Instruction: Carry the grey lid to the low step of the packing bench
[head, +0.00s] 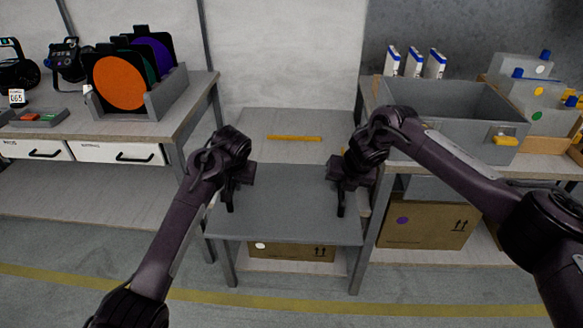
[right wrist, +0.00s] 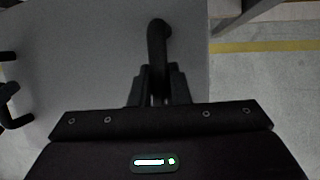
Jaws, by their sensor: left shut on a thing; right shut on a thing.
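The grey lid (head: 287,205) is a flat, dark grey panel in the middle of the head view, level as far as I can see. It covers the front part of the low step (head: 320,122), whose paler top shows behind it. My left gripper (head: 231,208) is shut on the lid's handle at the left side. My right gripper (head: 341,210) is shut on the handle at the right side. In the right wrist view, the black handle (right wrist: 157,42) stands between the fingers over the lid's grey surface (right wrist: 95,50). I cannot tell whether the lid touches the step.
A yellow strip (head: 293,138) lies on the step behind the lid. An open grey crate (head: 440,133) stands on the higher bench at right. Cardboard boxes (head: 425,226) sit below. A table with a filter rack (head: 168,95) stands at left. The floor in front is clear.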

